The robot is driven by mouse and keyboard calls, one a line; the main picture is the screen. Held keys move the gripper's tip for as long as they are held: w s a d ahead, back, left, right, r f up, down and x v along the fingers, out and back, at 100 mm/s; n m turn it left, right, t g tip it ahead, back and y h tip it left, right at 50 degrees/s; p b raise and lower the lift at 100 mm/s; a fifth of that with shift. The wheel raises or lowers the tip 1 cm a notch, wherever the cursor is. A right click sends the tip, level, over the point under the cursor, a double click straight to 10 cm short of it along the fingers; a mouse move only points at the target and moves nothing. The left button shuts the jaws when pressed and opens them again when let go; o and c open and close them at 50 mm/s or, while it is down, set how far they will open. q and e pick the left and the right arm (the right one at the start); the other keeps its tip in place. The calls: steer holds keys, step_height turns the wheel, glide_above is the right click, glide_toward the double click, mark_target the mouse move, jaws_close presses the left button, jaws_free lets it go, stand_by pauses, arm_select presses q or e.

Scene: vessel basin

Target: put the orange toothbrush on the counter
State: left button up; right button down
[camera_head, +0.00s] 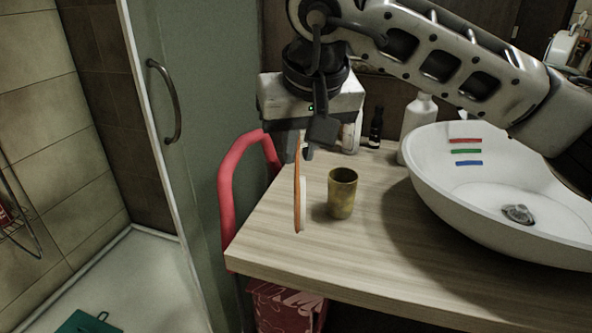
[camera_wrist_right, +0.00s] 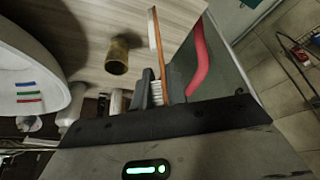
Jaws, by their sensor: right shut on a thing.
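The orange toothbrush (camera_head: 297,190) hangs roughly upright from my right gripper (camera_head: 297,153), which is shut on it. Its lower end is over the left part of the wooden counter (camera_head: 275,248); I cannot tell whether it touches the top. In the right wrist view the toothbrush (camera_wrist_right: 159,52) stretches away from the fingers of my right gripper (camera_wrist_right: 158,90) toward the counter (camera_wrist_right: 85,20). A brownish-yellow cup (camera_head: 342,193) stands upright on the counter just right of the toothbrush, and the cup also shows in the wrist view (camera_wrist_right: 118,56). My left gripper is not in view.
A white vessel basin (camera_head: 450,195) with several coloured strips inside fills the counter's right side. A white bottle (camera_head: 416,118) and a small dark bottle (camera_head: 376,128) stand behind. A red rail (camera_head: 228,185) curves at the counter's left edge. The front left counter is clear.

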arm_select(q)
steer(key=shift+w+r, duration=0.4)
arm_select(e)
steer(key=x, duration=0.6)
steer(key=shift+w+f, duration=0.35)
steer(key=shift+d, duration=0.1)
steer(key=shift+f, duration=0.1)
steer(key=c, duration=1.4)
jaws_free()
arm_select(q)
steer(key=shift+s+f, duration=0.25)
